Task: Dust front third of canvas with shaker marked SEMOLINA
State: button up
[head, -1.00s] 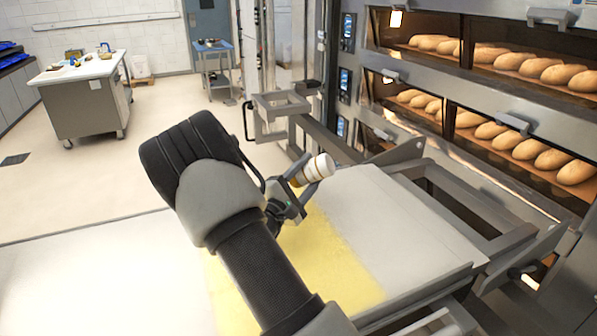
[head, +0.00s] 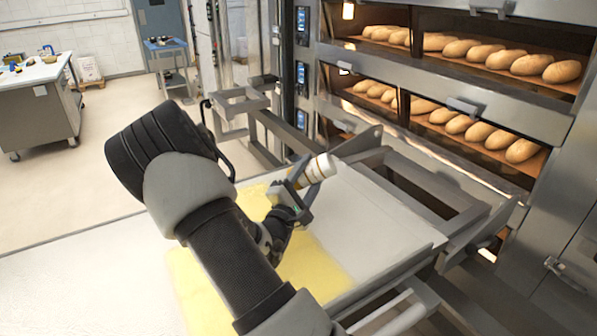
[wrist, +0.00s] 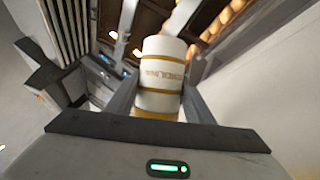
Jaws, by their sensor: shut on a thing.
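My gripper (head: 293,193) is shut on a white shaker (head: 318,169) with yellow-brown bands, and holds it tilted above the canvas. In the wrist view the shaker (wrist: 161,72) stands between the fingers, and its lettering appears to read SEMOLINA, reversed or upside down. The pale canvas (head: 375,225) lies on the loader in front of the ovens. A band of yellow dust (head: 318,268) covers part of it, beneath and beside my arm. My arm hides some of the dusted area.
Deck ovens (head: 450,90) with several loaves stand at the right. The loader's metal frame and side rail (head: 400,275) border the canvas. A steel worktable (head: 40,105) and a small blue cart (head: 166,60) stand far back left, with open floor between.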

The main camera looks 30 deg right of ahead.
jog(key=s+d+b, duration=0.1)
jog(key=s+d, duration=0.8)
jog(key=d, duration=0.1)
jog(key=w+a+r+m+y+b, duration=0.1)
jog(key=m+y, duration=0.3)
jog(key=m, duration=0.5)
jog(key=w+a+r+m+y+b, duration=0.2)
jog(key=r+m+y+b, duration=0.2)
jog(key=m, duration=0.6)
jog(key=shift+a+r+y, duration=0.15)
jog(key=shift+a+y, duration=0.1)
jog(key=shift+y, duration=0.25)
jog(key=shift+w+r+m, duration=0.1)
jog(key=shift+w+m, duration=0.05)
jog(key=shift+m, duration=0.15)
